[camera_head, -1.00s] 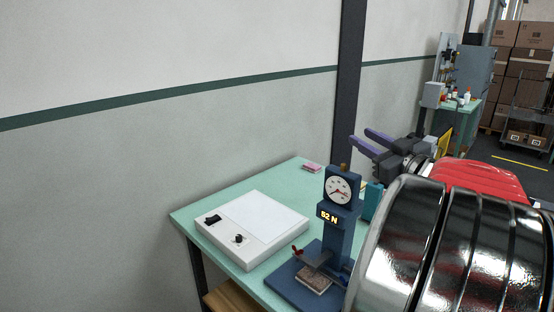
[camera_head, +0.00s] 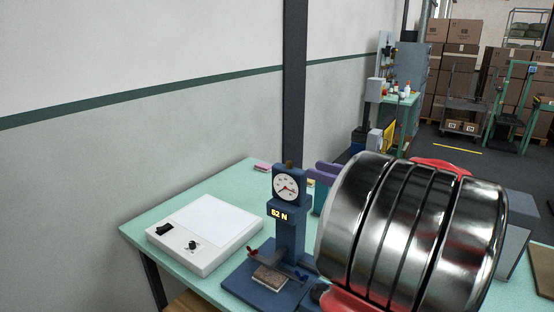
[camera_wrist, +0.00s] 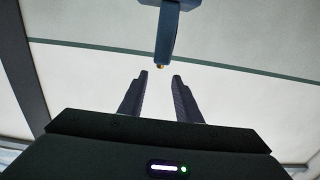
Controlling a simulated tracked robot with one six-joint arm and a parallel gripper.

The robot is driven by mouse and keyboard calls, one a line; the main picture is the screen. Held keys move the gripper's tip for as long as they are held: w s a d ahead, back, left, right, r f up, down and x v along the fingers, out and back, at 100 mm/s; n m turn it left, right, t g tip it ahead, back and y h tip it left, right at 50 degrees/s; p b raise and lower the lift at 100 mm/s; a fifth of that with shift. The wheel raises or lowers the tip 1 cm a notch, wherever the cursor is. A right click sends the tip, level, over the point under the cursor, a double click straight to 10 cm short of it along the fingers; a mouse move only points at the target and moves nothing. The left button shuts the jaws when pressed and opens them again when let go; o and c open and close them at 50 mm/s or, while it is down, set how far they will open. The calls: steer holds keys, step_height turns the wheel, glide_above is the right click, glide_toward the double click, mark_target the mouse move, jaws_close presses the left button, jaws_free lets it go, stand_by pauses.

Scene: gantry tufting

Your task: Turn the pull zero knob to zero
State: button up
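A blue pull tester (camera_head: 290,232) stands upright on the green table, with a white dial, a red needle and an orange readout that looks like 62 N. A small brass-brown knob (camera_head: 289,164) sits on top of its head. In the wrist view the tester (camera_wrist: 172,30) hangs down from the top edge, its brass knob (camera_wrist: 161,67) just beyond and between my fingertips. My gripper (camera_wrist: 160,76) is open and empty there. No contact with the knob is visible.
A white light box (camera_head: 208,228) with a black switch and knob lies left of the tester on the table (camera_head: 150,222). A pink block (camera_head: 262,167) lies at the back edge. The wall stands behind. Another bench (camera_head: 398,105) and stacked cartons (camera_head: 455,60) are farther back.

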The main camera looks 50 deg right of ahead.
mark_target(277, 164)
steer(key=w, duration=0.4)
steer(key=w+a, duration=0.1)
steer(key=w, duration=0.8)
steer(key=shift+w+a, duration=0.15)
steer(key=shift+w, duration=0.15)
steer(key=shift+c, duration=0.3)
jaws_close()
